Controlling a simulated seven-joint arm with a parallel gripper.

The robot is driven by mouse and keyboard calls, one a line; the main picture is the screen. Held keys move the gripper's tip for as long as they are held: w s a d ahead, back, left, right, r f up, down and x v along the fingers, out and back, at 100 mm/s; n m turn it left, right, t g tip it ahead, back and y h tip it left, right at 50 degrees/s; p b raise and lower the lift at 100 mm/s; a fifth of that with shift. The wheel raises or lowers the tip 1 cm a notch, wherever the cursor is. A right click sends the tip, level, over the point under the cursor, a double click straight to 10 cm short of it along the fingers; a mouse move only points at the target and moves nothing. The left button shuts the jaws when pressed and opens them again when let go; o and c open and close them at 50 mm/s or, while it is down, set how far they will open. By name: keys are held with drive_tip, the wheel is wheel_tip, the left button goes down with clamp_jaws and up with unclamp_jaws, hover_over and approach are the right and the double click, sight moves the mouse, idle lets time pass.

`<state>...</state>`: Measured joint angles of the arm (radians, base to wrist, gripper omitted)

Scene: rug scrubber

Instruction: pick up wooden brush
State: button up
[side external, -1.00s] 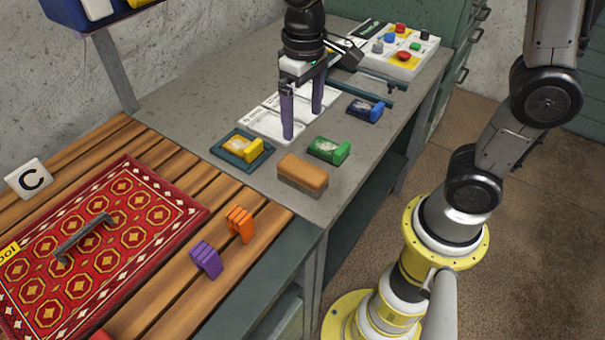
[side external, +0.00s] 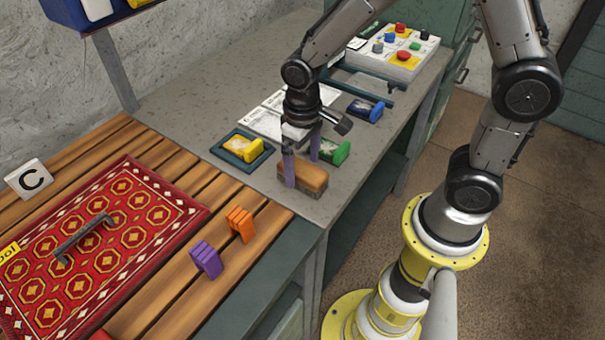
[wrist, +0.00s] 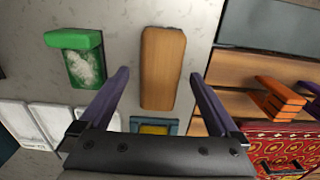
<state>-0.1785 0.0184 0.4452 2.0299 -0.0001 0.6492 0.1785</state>
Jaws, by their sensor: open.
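The wooden brush (side external: 308,178) is a tan-brown block lying on the grey table near its front corner. In the wrist view the wooden brush (wrist: 160,66) lies ahead, between the lines of the two purple fingers. My gripper (side external: 302,168) is open and low at the brush. In the side view one finger is in front of the brush's left part and the other is behind it. In the wrist view my gripper (wrist: 158,80) has its fingers apart, with the grey table showing on both sides of the brush. I cannot tell whether a finger touches it.
A green-handled brush (side external: 336,152) stands close behind the wooden brush. A yellow-handled brush (side external: 250,150) on a pad is to the left, a blue one (side external: 368,109) farther back. A slatted wooden bench with a red rug (side external: 152,182), orange clip (side external: 240,222) and purple clip (side external: 206,259) lies left.

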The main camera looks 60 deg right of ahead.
drive_tip(key=shift+f, duration=0.8)
drive_tip(key=shift+c, duration=0.3)
clamp_jaws()
drive_tip(key=shift+r, duration=0.2)
drive_tip(key=shift+r, duration=0.6)
drive_tip(key=s+r, duration=0.1)
drive_tip(key=r, duration=0.1)
drive_tip(key=s+r, duration=0.2)
drive_tip(key=r, duration=0.1)
drive_tip(key=s+d+r, duration=0.1)
drive_tip(key=s+r, duration=0.1)
drive_tip(key=r, duration=0.1)
drive_tip(key=shift+s+r, duration=0.1)
drive_tip(key=shift+s, duration=0.05)
drive_tip(key=s+d+r, duration=0.1)
drive_tip(key=s+r, duration=0.2)
drive_tip(key=s, duration=0.5)
drive_tip(key=shift+s+d+r, duration=0.15)
drive_tip(key=shift+s+d, duration=0.1)
